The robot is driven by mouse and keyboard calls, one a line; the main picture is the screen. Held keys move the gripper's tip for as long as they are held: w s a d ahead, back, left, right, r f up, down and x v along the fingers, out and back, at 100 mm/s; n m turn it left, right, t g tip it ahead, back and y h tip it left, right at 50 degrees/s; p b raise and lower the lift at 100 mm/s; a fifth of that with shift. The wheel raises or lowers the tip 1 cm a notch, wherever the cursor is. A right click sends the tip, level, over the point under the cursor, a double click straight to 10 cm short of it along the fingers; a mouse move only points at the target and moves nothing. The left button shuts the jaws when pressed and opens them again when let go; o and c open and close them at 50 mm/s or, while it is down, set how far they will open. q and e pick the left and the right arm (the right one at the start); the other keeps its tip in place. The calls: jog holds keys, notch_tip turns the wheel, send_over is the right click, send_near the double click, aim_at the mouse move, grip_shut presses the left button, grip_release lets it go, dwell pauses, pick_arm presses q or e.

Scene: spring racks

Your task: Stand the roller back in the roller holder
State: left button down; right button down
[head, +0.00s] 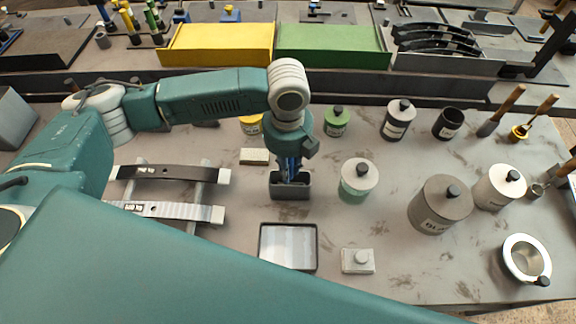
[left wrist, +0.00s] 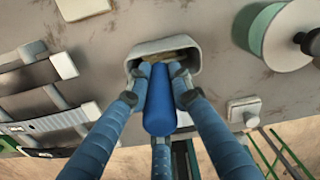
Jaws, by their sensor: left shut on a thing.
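The roller holder (head: 290,188) is a small dark grey open box standing on the bench near the middle of the head view. In the left wrist view its pale rim (left wrist: 163,46) shows at the top centre. My left gripper (head: 290,172) points down over it, fingertips at its mouth. It is shut on the roller, whose blue cylindrical part (left wrist: 160,105) shows between the fingers in the left wrist view. The roller's far end reaches the holder's mouth, with something tan inside. How deep it sits is hidden. My right gripper is not in view.
A shallow tray (head: 288,267) and a small knobbed block (head: 358,260) lie in front of the holder. A green-and-white pot (head: 358,180) stands right of it, a pale block (head: 254,156) behind left. Leaf springs lie on a rack (head: 165,211) at left.

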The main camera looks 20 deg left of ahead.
pick_arm(q)
jog(key=shift+f, duration=0.65)
jog(key=c, duration=1)
grip_release()
jog(key=shift+r, duration=0.15)
notch_tip(320, 180, up, 5)
jog(key=p, duration=0.5)
jog(key=shift+r+p, duration=0.75)
jog(key=shift+r, duration=0.2)
